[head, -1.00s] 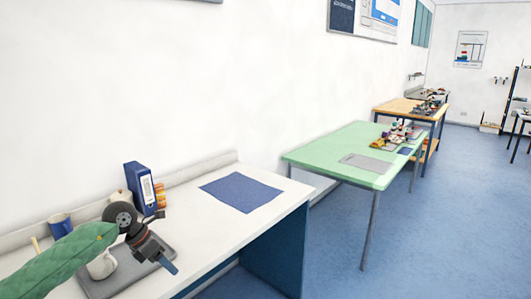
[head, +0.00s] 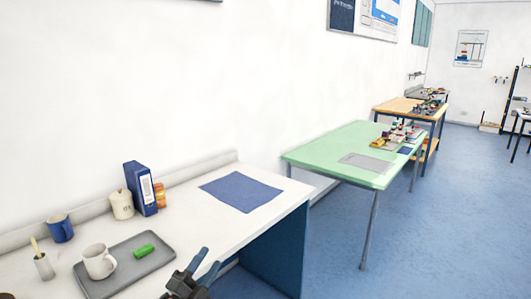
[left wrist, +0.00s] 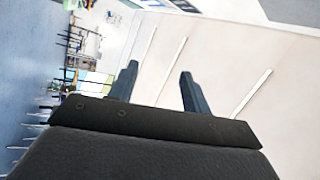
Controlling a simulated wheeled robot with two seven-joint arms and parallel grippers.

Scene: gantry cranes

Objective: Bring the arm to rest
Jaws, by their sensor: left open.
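My left gripper (head: 200,268) is at the bottom of the head view, in front of the white counter's front edge. Its two dark blue fingers stand apart and nothing is between them. In the left wrist view the fingers (left wrist: 158,85) are also apart and empty, with ceiling and a distant part of the room behind them. My right gripper is in neither view.
The white counter (head: 175,222) holds a grey tray (head: 125,278) with a white mug (head: 99,262) and a green object (head: 143,251). A blue mug (head: 60,228), a lidded jar (head: 121,205), a blue binder (head: 140,188) and a blue mat (head: 241,191) are behind. A green table (head: 330,150) stands beyond.

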